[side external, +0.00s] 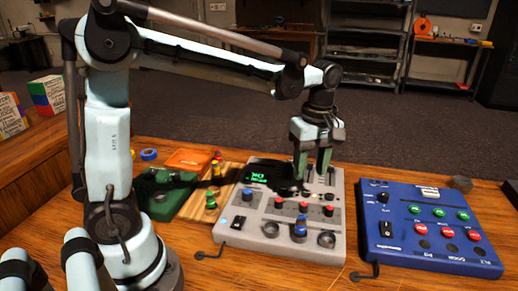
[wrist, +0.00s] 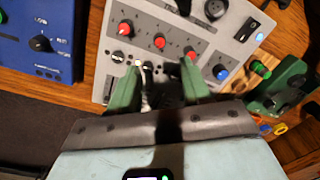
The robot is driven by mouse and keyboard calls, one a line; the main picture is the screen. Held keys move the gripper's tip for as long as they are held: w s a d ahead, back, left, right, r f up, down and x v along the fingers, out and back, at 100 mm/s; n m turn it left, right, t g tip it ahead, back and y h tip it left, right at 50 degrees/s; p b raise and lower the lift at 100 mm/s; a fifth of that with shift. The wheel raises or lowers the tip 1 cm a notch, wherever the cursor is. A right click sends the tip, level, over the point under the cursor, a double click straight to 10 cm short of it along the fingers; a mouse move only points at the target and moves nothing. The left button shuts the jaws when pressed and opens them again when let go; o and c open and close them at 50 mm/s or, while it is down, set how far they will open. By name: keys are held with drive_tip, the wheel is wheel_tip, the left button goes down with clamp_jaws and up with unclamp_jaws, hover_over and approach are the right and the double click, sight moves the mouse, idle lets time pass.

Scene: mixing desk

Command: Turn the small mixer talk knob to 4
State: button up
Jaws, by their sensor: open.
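The small grey mixer (side external: 262,228) lies on the wooden desk with its lit green display (side external: 258,175) at the back left. It also shows in the wrist view (wrist: 178,22), with red knobs (wrist: 159,41) and a blue knob (wrist: 220,72). My gripper (side external: 312,176) points down over the back part of the mixer. In the wrist view its two green fingers (wrist: 158,88) are apart, with a thin pale part and dark shapes between them. I cannot read the labels or tell which knob is the talk knob. Contact with the panel is unclear.
A blue control box (side external: 425,228) with green and red buttons stands to the right of the mixer. A green box (side external: 158,198), an orange tray (side external: 190,159) and small coloured pieces (side external: 211,201) lie to its left. Bare desk shows in front.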

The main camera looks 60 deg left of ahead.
sight(304, 203)
drive_tip(key=f, duration=0.9)
drive_tip(key=shift+s+f, duration=0.2)
drive_tip(key=shift+f, duration=0.15)
drive_tip(key=shift+c, duration=0.5)
clamp_jaws()
